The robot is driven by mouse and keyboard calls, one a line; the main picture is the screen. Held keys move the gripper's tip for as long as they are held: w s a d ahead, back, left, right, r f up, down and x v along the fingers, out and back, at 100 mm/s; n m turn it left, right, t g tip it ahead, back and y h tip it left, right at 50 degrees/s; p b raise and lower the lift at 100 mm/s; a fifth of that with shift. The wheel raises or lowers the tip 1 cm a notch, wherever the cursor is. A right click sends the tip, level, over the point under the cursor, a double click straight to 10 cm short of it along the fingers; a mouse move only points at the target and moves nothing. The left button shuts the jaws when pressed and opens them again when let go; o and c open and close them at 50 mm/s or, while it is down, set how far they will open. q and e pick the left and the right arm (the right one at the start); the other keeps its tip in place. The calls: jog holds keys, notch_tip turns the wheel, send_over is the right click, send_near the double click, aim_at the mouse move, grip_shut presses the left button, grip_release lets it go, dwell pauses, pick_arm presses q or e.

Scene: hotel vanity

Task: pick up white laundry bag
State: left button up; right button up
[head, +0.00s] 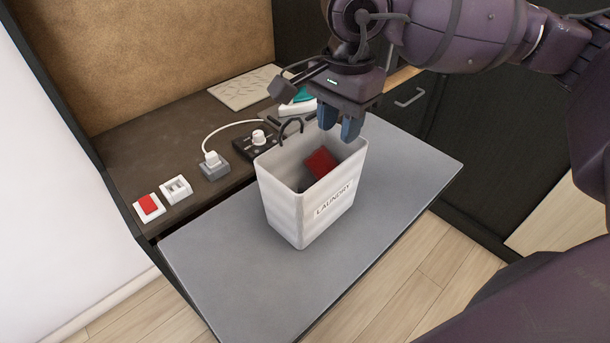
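The white laundry bag (285,212) stands upright and open-topped on the grey board, with "LAUNDRY" printed on a label on its front right side. A dark loop handle (291,126) stands up at its back left rim. A red item (320,163) lies inside; the rest of the inside is partly hidden. My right gripper (339,124) points down over the bag's back rim, to the right of the handle. Its two fingers are apart with a narrow gap and hold nothing that I can see. Whether they touch the rim is unclear. My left gripper is out of view.
The grey board (220,270) is clear around the bag. A teal-and-white iron (300,100) sits behind.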

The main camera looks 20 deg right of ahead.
aim_at(338, 167)
jog(key=shift+s+f, duration=0.15)
jog(key=shift+f, duration=2.45)
jog(key=shift+s+f, duration=0.15)
jog(key=shift+f, duration=2.45)
jog(key=shift+c, duration=0.3)
grip_shut()
